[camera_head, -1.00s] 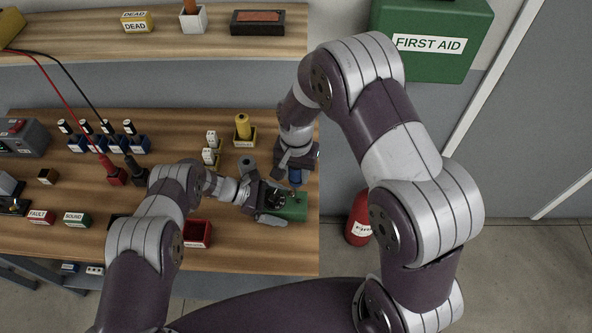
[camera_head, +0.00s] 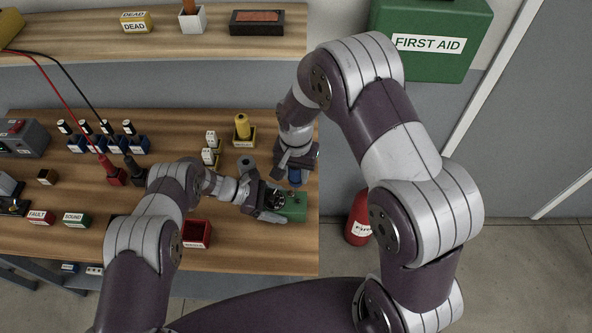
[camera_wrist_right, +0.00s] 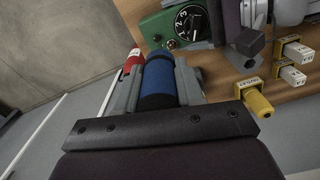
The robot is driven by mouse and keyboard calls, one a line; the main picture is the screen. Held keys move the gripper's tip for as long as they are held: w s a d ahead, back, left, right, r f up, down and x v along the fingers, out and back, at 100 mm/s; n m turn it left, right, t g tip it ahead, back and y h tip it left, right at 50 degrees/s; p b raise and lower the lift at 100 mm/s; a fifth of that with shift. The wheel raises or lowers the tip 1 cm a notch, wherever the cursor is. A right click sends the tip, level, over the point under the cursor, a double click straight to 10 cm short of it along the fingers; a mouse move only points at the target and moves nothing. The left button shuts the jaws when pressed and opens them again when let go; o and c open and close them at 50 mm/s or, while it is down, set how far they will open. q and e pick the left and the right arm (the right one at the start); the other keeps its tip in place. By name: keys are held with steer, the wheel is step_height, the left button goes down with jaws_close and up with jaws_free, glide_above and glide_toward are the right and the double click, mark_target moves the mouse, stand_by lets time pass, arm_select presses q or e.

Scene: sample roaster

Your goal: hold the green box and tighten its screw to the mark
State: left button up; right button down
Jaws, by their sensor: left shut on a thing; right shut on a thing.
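The green box (camera_head: 294,207) lies near the right edge of the bench. My left gripper (camera_head: 274,206) is shut on its left part, one finger along the near side. In the right wrist view the green box (camera_wrist_right: 160,29) shows a black dial (camera_wrist_right: 190,22) with white numbers and a pointer. My right gripper (camera_wrist_right: 157,82) is shut on the blue handle (camera_wrist_right: 158,76) of a tool. In the head view the blue handle (camera_head: 295,177) is just beyond the box, below my right gripper (camera_head: 295,168). The tool's tip is hidden, and I cannot make out the screw for certain.
A yellow cylinder (camera_head: 242,126) in a holder and white pieces (camera_head: 209,148) stand left of my right gripper. FAULT (camera_head: 40,217) and SOUND (camera_head: 76,219) boxes lie left. A fire extinguisher (camera_head: 358,220) stands beyond the bench's right edge.

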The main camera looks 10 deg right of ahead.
stand_by(0.3)
steer(key=n, duration=0.3)
steer(key=shift+s, duration=0.1)
steer(key=n, duration=0.5)
steer(key=shift+s, duration=0.1)
steer(key=n, duration=0.3)
steer(key=shift+s+n, duration=0.1)
steer(key=shift+n, duration=0.3)
steer(key=n, duration=0.6)
steer(key=shift+d, duration=0.2)
steer(key=shift+w+d, duration=0.1)
steer(key=shift+w, duration=0.1)
steer(key=shift+f, duration=1.05)
